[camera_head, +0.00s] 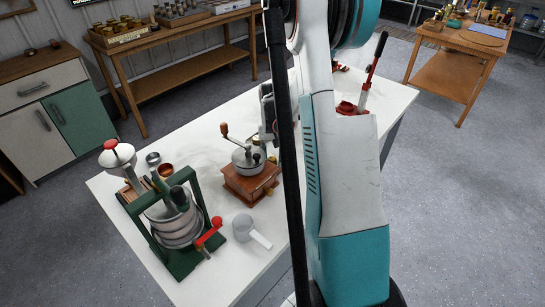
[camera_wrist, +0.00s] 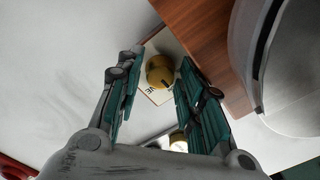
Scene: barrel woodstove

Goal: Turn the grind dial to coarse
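A wooden hand grinder (camera_head: 250,183) with a grey metal top and a crank stands on the white table. Its wooden body (camera_wrist: 205,35) fills the upper right in the wrist view. A round brass knob (camera_wrist: 160,72), which looks like the grind dial, sits beside it over a pale label with dark letters, too cut off to read. My gripper (camera_wrist: 159,60) is open, with its teal-padded fingers apart on either side of the knob and no clear contact. In the head view my gripper (camera_head: 268,108) is partly hidden by my arm.
On the white table (camera_head: 205,135) a green-framed press (camera_head: 175,225) stands left of the grinder, with a white scoop (camera_head: 245,229) in front. A red lever device (camera_head: 365,85) stands at the far right. A second small brass piece (camera_wrist: 178,141) shows low between my fingers.

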